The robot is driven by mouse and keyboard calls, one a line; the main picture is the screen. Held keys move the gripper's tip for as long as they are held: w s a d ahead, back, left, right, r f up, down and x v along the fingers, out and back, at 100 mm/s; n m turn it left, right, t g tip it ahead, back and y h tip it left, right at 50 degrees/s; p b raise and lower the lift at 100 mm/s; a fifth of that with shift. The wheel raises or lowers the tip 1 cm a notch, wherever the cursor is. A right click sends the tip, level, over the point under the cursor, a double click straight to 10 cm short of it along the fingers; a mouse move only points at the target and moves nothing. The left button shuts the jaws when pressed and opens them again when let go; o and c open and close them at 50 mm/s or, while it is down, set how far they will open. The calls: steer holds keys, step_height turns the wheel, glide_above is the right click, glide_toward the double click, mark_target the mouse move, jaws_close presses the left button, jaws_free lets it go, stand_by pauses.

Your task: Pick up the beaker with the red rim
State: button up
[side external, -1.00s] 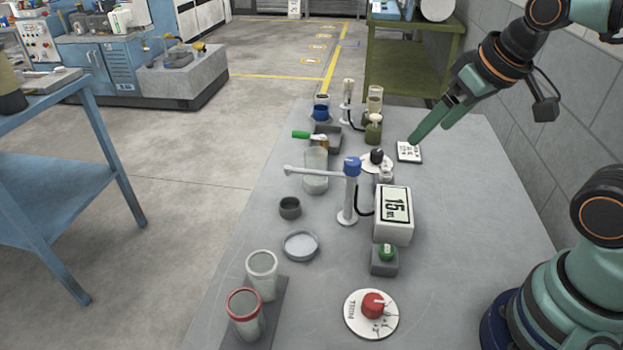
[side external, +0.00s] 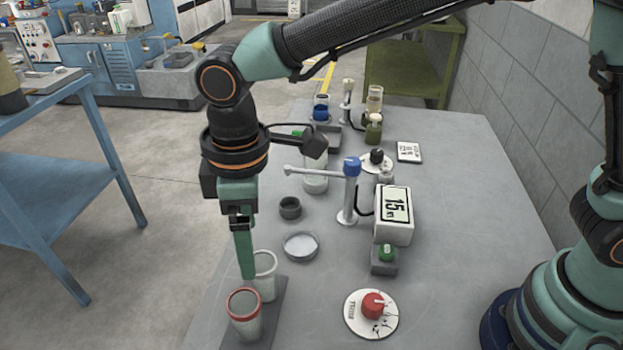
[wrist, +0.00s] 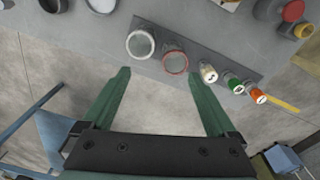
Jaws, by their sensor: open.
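The beaker with the red rim (side external: 246,318) stands upright on a dark strip (side external: 275,318) at the table's front left. A white-rimmed beaker (side external: 266,285) stands right behind it, partly hidden by my gripper. My gripper (side external: 246,276) points down, its tips near the two rims in the side view. In the wrist view my gripper (wrist: 154,72) is open and empty. There the red-rimmed beaker (wrist: 175,64) lies just beyond the right fingertip, and the white-rimmed beaker (wrist: 140,45) is beyond the gap, to its left. I see no contact with either beaker.
Bottles with white (wrist: 208,73), green (wrist: 234,85) and orange (wrist: 257,96) caps stand along the strip in the wrist view. A shallow dish (side external: 301,245), a dark cup (side external: 290,208), a post with an arm (side external: 349,200) and a red dial (side external: 373,304) stand nearby.

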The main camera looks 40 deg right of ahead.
steer(key=s+a+f+n, duration=0.1)
steer(key=s+a+f, duration=0.1)
steer(key=a+f, duration=0.15)
glide_toward(243, 314)
steer(key=shift+s+a+f, duration=0.15)
steer(key=shift+s, duration=0.4)
steer(key=shift+s+a+f, duration=0.1)
steer(key=shift+s+f, duration=0.1)
steer(key=shift+s, duration=0.35)
steer(key=shift+w+a+f, duration=0.1)
steer(key=shift+f, duration=1.35)
steer(key=shift+w+f, duration=0.1)
steer(key=shift+f, duration=1.35)
steer(key=shift+c, duration=0.3)
steer(key=c, duration=1.4)
steer(key=shift+o, duration=0.2)
